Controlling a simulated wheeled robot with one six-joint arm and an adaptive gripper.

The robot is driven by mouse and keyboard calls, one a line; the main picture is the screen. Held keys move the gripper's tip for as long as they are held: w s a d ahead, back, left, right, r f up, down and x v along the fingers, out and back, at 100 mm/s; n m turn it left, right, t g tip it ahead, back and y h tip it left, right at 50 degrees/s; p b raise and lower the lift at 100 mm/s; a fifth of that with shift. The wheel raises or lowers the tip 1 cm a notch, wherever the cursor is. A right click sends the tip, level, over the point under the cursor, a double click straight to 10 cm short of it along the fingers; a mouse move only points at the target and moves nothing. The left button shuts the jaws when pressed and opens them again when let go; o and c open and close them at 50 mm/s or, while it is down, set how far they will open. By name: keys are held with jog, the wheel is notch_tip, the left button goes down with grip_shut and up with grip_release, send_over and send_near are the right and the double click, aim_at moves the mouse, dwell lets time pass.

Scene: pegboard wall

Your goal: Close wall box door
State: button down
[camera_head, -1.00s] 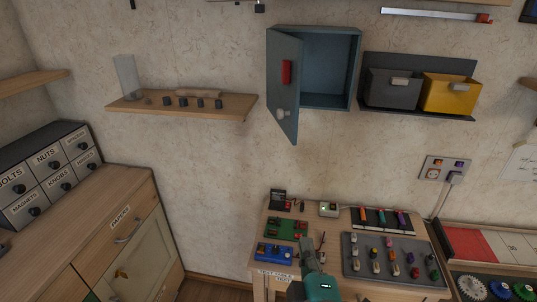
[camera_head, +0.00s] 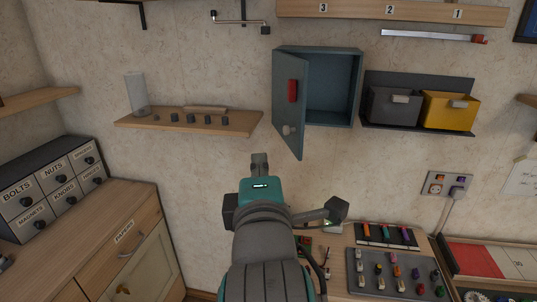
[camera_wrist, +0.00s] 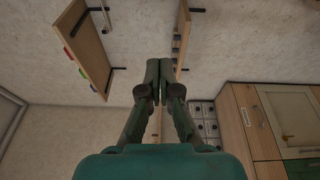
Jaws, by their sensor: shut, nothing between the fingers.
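The wall box (camera_head: 331,87) is a blue-grey cabinet on the wall in the head view, with an empty-looking inside. Its door (camera_head: 289,104) is hinged on the left and stands wide open, swung out from the wall. The door bears a red handle (camera_head: 292,91) and a round light knob (camera_head: 288,130). My gripper (camera_head: 259,160) is shut and empty, below and left of the door's lower corner, apart from it in the picture. In the wrist view my gripper (camera_wrist: 159,62) shows its two fingers together. The box does not show in the wrist view.
A wooden shelf (camera_head: 190,121) with small dark pieces and a clear cylinder is left of the box. Grey (camera_head: 393,106) and yellow (camera_head: 449,110) bins hang right of it. A workbench with tools is below. The wall under the box is clear.

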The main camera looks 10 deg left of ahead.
jog(key=w+d, duration=0.1)
jog(key=w, duration=0.9)
jog(key=shift+w+d+r, duration=0.15)
jog(key=shift+w+d, duration=0.15)
jog(key=shift+d, duration=0.05)
